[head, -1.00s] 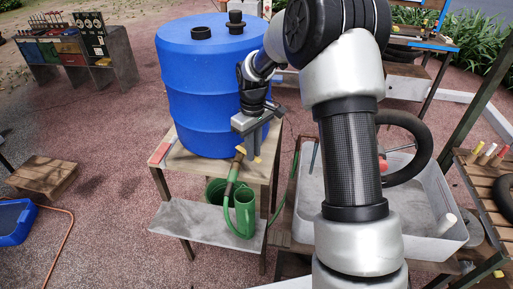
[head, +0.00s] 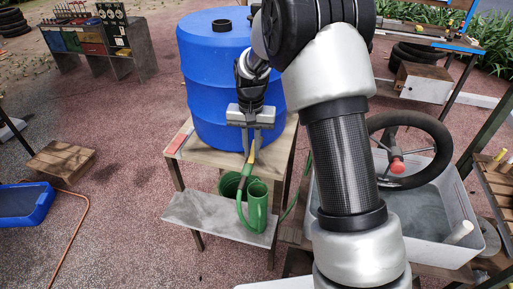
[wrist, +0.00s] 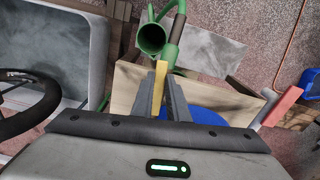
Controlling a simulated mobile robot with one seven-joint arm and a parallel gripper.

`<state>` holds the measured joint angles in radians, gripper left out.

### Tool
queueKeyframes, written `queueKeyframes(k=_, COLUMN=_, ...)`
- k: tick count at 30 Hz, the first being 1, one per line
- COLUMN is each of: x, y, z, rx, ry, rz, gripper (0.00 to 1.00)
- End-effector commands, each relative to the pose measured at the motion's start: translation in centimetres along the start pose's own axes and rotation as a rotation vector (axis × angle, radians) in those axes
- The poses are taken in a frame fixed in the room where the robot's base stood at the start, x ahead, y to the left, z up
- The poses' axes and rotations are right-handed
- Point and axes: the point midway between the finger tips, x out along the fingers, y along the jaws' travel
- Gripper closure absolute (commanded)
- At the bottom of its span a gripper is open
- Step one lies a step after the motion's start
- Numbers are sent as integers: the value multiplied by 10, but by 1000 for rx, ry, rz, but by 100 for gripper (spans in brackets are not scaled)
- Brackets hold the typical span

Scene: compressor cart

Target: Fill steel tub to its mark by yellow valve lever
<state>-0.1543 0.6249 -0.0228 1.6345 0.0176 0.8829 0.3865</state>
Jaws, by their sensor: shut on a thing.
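My gripper (head: 250,151) is in front of the blue barrel, pointing down. It is shut on the yellow valve lever (wrist: 160,76), whose yellow end shows between the fingers in the wrist view. A green hose (head: 240,203) hangs below the lever beside the green watering can (head: 257,208) on the lower shelf. A pale grey tub (head: 466,225) stands at the right, partly behind my arm. It has a flat grey-blue surface inside. I cannot tell whether it is the steel tub, and I make out no mark. It also shows in the wrist view (wrist: 98,50).
The blue barrel (head: 205,80) stands on a wooden bench (head: 180,150) with a grey lower shelf (head: 200,220). A black wheel (head: 440,135) stands over the pale tub. The ground at left is mostly open.

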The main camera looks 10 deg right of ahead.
Motion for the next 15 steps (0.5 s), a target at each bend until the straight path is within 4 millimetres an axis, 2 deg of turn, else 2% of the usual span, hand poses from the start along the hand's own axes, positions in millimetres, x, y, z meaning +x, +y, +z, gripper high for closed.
queueKeyframes(k=6, x=-2, y=-7, z=-1, rx=96, ry=3, rz=-1, gripper=100)
queueKeyframes(k=15, x=-2, y=-10, z=-2, rx=145, ry=3, rz=-2, gripper=100)
